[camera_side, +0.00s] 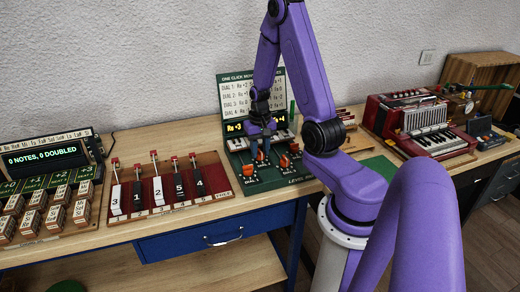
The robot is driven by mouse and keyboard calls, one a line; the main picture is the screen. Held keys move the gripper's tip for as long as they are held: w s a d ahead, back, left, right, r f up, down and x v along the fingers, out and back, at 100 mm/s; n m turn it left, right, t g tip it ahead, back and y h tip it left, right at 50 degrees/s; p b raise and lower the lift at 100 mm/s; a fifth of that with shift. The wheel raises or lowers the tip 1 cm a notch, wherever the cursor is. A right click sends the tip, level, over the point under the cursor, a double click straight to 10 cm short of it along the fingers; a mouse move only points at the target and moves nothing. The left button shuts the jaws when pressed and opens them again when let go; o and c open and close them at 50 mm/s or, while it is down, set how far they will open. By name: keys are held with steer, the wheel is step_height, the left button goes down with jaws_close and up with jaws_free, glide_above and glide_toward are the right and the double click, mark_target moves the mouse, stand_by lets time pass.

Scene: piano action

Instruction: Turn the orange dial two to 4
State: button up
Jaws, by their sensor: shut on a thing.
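The green dial box (270,185) stands on the bench at the picture's middle, with several orange dials on its top. My gripper (260,151) points down over the box, its fingers closed around an orange dial (261,156) that they mostly hide. Another orange dial (248,170) sits in front of it to the left. One more (284,161) is to the right, and another (295,147) is behind that. The numbers at the dials are too small to read, so I cannot tell which is dial two or where its pointer stands.
An upright chart (237,95) about dial moves stands behind the box, above a lit yellow readout (234,127). A red board with numbered levers (170,190) is close on the left. A red accordion (420,120) is on the right. My arm crosses the area right of the box.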

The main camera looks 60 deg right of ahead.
mark_target(260, 151)
steer(key=n, duration=0.4)
steer(key=shift+n, duration=0.3)
steer(key=n, duration=0.3)
steer(key=shift+n, duration=0.4)
steer(key=n, duration=0.3)
steer(key=shift+n, duration=2.1)
steer(key=o, duration=0.8)
steer(key=shift+c, duration=0.2)
steer(key=shift+r, duration=0.15)
step_height(260, 151, up, 17)
